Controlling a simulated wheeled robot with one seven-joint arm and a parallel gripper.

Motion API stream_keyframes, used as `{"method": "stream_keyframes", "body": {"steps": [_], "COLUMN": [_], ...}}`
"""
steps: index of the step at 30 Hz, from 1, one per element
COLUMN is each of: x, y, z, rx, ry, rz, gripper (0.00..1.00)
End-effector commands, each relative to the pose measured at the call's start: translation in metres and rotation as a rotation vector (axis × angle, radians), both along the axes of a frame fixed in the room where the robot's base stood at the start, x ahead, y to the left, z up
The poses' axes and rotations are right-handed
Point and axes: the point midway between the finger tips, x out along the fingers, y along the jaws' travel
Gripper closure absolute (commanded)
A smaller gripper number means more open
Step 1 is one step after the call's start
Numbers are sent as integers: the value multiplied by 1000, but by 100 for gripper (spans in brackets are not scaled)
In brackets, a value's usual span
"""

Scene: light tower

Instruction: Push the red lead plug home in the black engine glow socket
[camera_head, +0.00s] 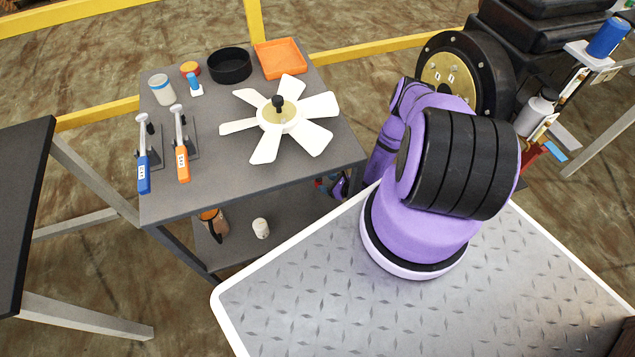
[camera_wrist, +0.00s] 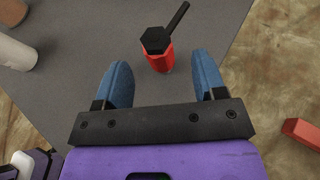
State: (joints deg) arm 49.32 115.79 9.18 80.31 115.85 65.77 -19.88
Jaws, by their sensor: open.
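In the wrist view a red body with a black hexagonal top and a black rod slanting up right, apparently the red lead plug (camera_wrist: 160,60), stands on a grey surface. My gripper (camera_wrist: 162,80) is open, with one blue fingertip on each side and the red piece just ahead, roughly between them. I cannot tell whether either finger touches it. In the head view my gripper (camera_head: 340,186) is mostly hidden by my arm and the cart's top, beside the lower shelf. The black engine (camera_head: 488,62) stands at top right with a brass plate; I cannot make out the glow socket.
The cart top (camera_head: 215,165) holds a white fan, two tools, an orange tray and a black bowl. The lower shelf (camera_head: 237,248) carries a white cup (camera_head: 261,228) and a brown mug (camera_head: 211,220). A second red object (camera_wrist: 302,132) shows at the wrist view's right edge.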

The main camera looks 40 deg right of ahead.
Motion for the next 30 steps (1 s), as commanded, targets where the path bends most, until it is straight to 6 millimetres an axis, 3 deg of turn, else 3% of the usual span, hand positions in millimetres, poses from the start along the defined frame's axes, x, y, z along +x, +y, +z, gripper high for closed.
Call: {"method": "stream_keyframes", "body": {"steps": [9,19,26,30], "x": [35,40,40,40], "y": [16,17,17,17], "z": [-16,-18,-18,-18], "rx": [-1,0,-1,-1], "ry": [0,0,0,0], "rz": [3,1,1,1], "gripper": [36,36,89,93]}}
